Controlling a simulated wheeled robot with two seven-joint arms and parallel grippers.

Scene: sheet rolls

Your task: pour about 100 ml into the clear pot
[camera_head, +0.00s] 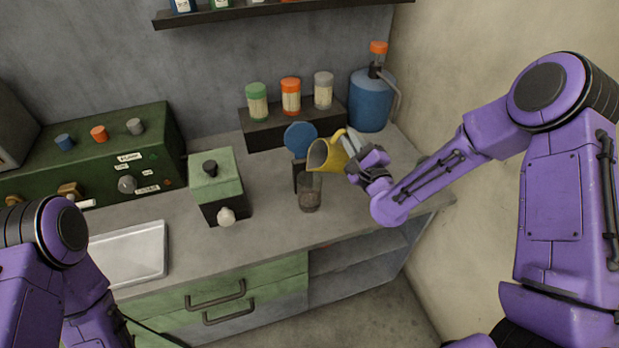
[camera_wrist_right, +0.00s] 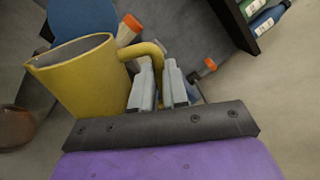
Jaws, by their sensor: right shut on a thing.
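A yellow jug (camera_head: 332,150) is tilted with its mouth to the left, just above and beside the clear pot. My right gripper (camera_head: 362,158) is shut on the jug's handle; the right wrist view shows the jug (camera_wrist_right: 80,78) and the handle between the fingers of the gripper (camera_wrist_right: 160,85). The clear pot (camera_head: 310,194) stands on the counter below the jug's mouth, with something brownish low inside. Its rounded side shows at the left of the right wrist view (camera_wrist_right: 14,127). No stream is clearly visible. My left arm shows at the lower left, but its gripper is out of view.
A blue round disc (camera_head: 300,136) on a dark stand is behind the pot. A dark riser (camera_head: 265,131) holds three capped jars. A blue canister (camera_head: 370,100) stands back right. A green-and-black box (camera_head: 216,187) is left of the pot. The counter's front (camera_head: 260,235) is clear.

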